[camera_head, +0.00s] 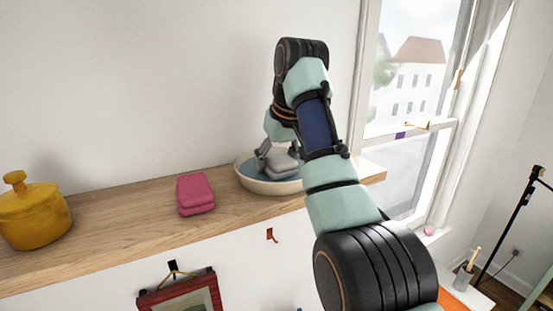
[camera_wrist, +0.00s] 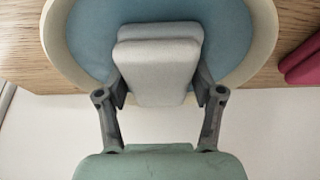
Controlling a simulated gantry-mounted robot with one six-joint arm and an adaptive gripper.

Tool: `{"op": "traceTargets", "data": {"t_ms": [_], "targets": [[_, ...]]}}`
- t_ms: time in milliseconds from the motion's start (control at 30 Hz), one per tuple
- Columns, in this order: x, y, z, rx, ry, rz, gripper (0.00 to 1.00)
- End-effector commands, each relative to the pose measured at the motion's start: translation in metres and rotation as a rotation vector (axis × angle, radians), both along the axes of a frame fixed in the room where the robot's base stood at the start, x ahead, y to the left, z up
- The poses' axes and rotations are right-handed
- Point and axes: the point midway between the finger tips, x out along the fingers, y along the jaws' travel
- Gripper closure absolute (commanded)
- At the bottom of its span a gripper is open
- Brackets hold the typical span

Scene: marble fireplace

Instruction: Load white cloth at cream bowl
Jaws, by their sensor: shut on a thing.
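The white cloth (camera_head: 283,163) is a folded, pale grey-white block. My gripper (camera_head: 266,155) is shut on it. In the wrist view the cloth (camera_wrist: 157,65) sits between the two fingers of my gripper (camera_wrist: 160,92). The cream bowl (camera_head: 274,188) has a blue inside and stands on the wooden shelf. It also shows in the wrist view (camera_wrist: 262,40), behind the cloth. The cloth is over the bowl's inside in both views. I cannot tell whether it touches the bowl's bottom. My arm hides the bowl's right part in the head view.
A folded pink-red cloth (camera_head: 195,194) lies on the wooden shelf (camera_head: 120,221), left of the bowl. A yellow lidded pot (camera_head: 33,215) stands at the far left. The shelf between pot and pink-red cloth is clear. A window (camera_head: 412,70) is at the right.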

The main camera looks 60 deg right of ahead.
Motion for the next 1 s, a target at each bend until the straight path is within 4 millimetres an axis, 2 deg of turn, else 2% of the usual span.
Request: {"op": "traceTargets", "data": {"t_ms": [433,1000], "targets": [[0.0,0.0,-0.002,0.005,0.004,-0.001,0.61],[0.0,0.0,0.052,0.001,0.002,0.0,0.61]]}}
